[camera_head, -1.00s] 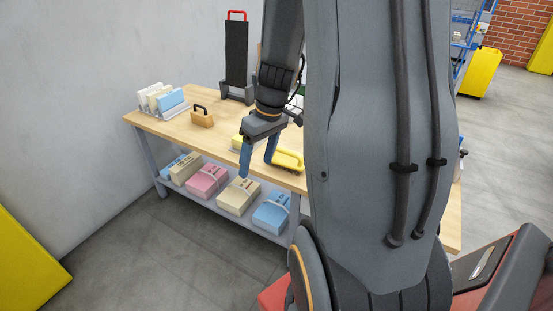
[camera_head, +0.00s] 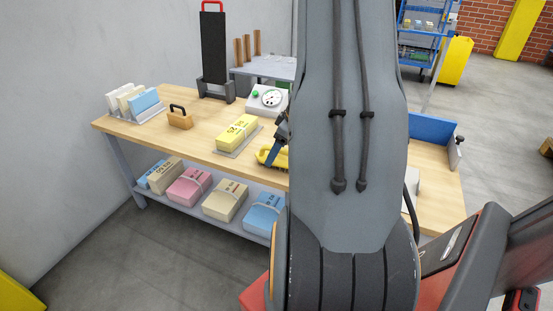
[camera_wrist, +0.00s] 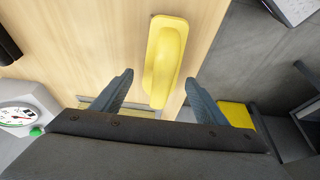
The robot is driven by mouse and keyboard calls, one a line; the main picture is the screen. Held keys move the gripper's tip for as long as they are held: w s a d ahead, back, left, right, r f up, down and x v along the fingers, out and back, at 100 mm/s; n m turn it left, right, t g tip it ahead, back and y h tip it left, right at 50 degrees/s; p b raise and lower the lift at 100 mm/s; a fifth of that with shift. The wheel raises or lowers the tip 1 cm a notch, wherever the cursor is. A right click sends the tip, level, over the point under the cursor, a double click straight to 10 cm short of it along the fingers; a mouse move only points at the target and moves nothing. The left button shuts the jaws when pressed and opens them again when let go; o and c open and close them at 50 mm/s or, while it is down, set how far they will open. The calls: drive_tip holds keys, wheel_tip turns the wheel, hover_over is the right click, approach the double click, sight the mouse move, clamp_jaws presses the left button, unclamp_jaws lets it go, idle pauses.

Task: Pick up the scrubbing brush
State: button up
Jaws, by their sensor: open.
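The yellow scrubbing brush (camera_head: 271,156) lies near the front edge of the wooden workbench (camera_head: 206,139), partly hidden by my arm in the head view. In the wrist view its long raised yellow handle (camera_wrist: 166,62) runs nearly up and down the picture. My gripper (camera_wrist: 158,77) is open and empty, with one finger to each side of the handle's lower end. The height left between fingers and brush is hard to judge. In the head view one blue-grey finger shows at the brush; the other is hidden.
A yellow block (camera_head: 236,133) on a grey plate lies left of the brush. A dial gauge box (camera_head: 266,100) stands behind. A wooden block with black handle (camera_head: 180,119) and several upright blocks sit farther left. Wrapped packs fill the lower shelf (camera_head: 200,206).

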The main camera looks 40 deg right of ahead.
drive_tip(key=x, duration=0.3)
drive_tip(key=shift+f, duration=0.2)
drive_tip(key=c, duration=1.1)
wheel_tip(320, 180, up, 10)
drive_tip(key=shift+r, duration=0.1)
drive_tip(key=shift+c, duration=0.2)
